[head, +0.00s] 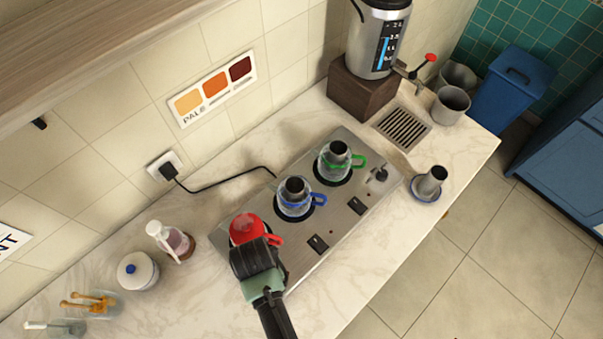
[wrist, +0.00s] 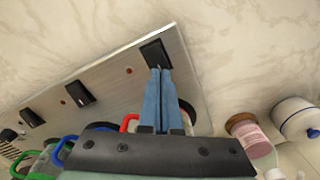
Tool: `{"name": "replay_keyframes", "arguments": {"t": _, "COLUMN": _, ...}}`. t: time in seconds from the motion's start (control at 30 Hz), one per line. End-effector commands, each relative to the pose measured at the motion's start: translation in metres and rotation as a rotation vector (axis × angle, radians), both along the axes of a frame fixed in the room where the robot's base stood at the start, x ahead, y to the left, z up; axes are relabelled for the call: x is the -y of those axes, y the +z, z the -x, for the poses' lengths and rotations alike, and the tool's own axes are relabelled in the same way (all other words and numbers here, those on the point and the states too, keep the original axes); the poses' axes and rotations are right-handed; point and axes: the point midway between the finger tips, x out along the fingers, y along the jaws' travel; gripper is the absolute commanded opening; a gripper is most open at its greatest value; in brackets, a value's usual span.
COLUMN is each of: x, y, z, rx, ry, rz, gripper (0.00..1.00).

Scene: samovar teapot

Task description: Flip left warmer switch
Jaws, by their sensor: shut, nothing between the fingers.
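The left warmer switch (wrist: 155,52) is a black rocker at the end of the steel warmer panel, seen in the wrist view. In the head view my arm hides it. My gripper (wrist: 160,70) is shut and empty, its blue fingers together with the tips right at the switch's near edge. I cannot tell whether they touch it. In the head view my gripper (head: 268,280) is over the left end of the warmer panel (head: 345,228), in front of the red-handled pot (head: 247,228).
The middle switch (wrist: 80,93) and right switch (wrist: 31,117) sit along the same panel. Blue-handled (head: 294,198) and green-handled (head: 335,160) pots stand on the other warmers. A bottle (head: 172,240) and white jar (head: 137,271) stand left. Counter in front of the panel is clear.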

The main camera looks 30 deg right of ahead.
Motion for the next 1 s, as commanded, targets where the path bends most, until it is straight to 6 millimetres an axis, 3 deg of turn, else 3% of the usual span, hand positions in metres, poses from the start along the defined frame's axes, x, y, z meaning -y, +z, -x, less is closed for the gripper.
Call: {"name": "replay_keyframes", "arguments": {"t": 1.0, "x": 0.000, "y": -0.013, "z": 0.000, "rx": 0.000, "ry": 0.000, "rz": 0.000, "gripper": 0.00}}
